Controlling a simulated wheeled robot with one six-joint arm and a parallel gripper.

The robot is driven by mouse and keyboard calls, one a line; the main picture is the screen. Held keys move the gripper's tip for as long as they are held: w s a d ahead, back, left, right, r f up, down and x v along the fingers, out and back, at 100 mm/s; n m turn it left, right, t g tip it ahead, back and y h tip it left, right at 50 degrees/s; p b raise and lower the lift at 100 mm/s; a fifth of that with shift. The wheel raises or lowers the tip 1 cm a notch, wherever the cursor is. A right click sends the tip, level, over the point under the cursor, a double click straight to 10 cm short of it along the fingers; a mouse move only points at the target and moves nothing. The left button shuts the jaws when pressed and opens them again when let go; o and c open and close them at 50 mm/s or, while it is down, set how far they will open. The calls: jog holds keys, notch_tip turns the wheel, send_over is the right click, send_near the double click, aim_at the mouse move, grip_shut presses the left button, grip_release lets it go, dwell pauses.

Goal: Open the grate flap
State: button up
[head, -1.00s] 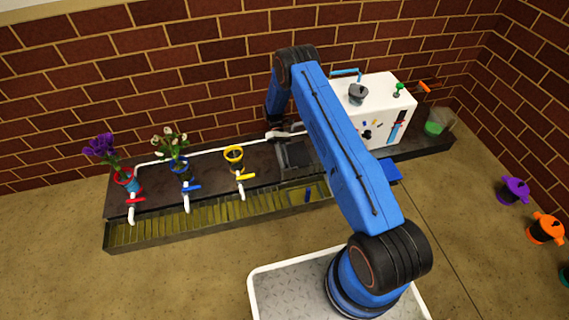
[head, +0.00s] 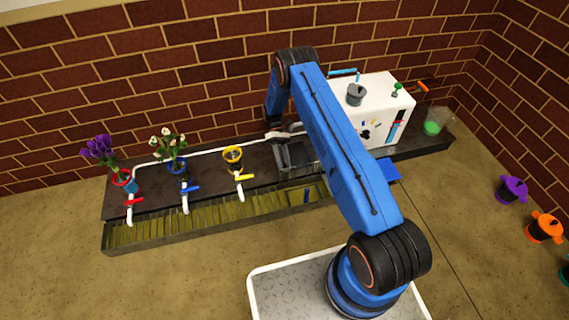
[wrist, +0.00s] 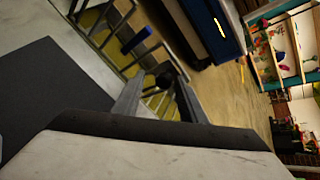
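The grate flap (head: 297,197) is at the right part of the long yellow-slatted trough in the head view, with a small blue piece on it. The wrist view shows a blue bar-like handle (wrist: 135,40) among metal slats, ahead of and left of my fingers. My gripper (wrist: 160,80) is open, its two grey fingers apart. A dark round knob shows between or just beyond the fingertips; I cannot tell whether they touch it. In the head view my gripper (head: 292,157) is over the counter just behind the flap, partly hidden by my blue arm.
The dark counter (head: 220,180) carries red, blue and yellow taps, with two vases of flowers (head: 170,150) and a yellow-rimmed pot (head: 233,158). A white box (head: 385,95) stands right of my arm. Purple (head: 512,188) and orange (head: 545,227) pots sit at the right.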

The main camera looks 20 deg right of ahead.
jog(key=v, duration=0.7)
jog(key=shift+w+d, duration=0.1)
